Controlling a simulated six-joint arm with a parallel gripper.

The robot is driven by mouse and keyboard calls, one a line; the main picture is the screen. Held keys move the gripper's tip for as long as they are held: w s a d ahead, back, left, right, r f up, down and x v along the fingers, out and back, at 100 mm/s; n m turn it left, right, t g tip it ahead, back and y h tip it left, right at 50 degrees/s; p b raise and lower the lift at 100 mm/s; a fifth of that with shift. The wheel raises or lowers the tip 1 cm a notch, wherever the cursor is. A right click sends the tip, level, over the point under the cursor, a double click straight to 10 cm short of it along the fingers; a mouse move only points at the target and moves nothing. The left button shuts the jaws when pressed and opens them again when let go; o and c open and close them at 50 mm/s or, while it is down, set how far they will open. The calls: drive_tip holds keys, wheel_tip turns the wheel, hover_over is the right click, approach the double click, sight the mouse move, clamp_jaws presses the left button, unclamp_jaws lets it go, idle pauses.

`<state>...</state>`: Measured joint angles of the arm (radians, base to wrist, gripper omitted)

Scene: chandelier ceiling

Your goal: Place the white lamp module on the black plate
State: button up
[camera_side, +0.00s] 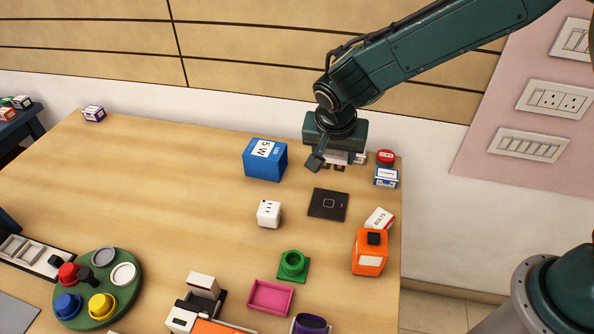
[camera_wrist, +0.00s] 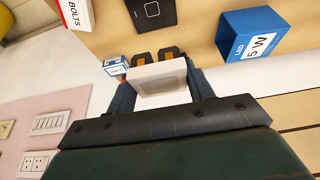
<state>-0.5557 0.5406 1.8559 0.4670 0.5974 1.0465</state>
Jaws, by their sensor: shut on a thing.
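The white lamp module (camera_wrist: 160,84) is between the fingers of my gripper (camera_wrist: 161,88) in the wrist view, with a pale square face toward the camera. In the side view my gripper (camera_side: 337,158) is shut on it near the back edge of the table, and it shows as a white strip (camera_side: 345,157), partly hidden by a finger. The black plate (camera_side: 328,204) lies flat on the table, nearer the front than my gripper, with a small square mark at its centre. Part of the plate (camera_wrist: 150,12) shows at the top of the wrist view. The module is apart from it.
A blue LED box (camera_side: 259,163) stands left of my gripper. A red-topped item (camera_side: 385,157) and a small blue-white box (camera_side: 386,177) stand right. A white cube (camera_side: 269,213), BOLTS box (camera_side: 379,220) and orange block (camera_side: 369,256) surround the plate. The left table is mostly clear.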

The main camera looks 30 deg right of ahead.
hover_over(330, 199)
drive_tip(key=a, duration=0.1)
drive_tip(key=f, duration=0.5)
drive_tip(key=s+f, duration=0.1)
drive_tip(key=f, duration=0.2)
drive_tip(key=shift+f, duration=2.15)
drive_tip(key=shift+f, duration=0.15)
drive_tip(key=o, duration=1)
drive_tip(key=shift+c, duration=0.2)
drive_tip(key=v, duration=1.2)
drive_tip(key=shift+r, duration=0.2)
drive_tip(key=shift+w, duration=0.1)
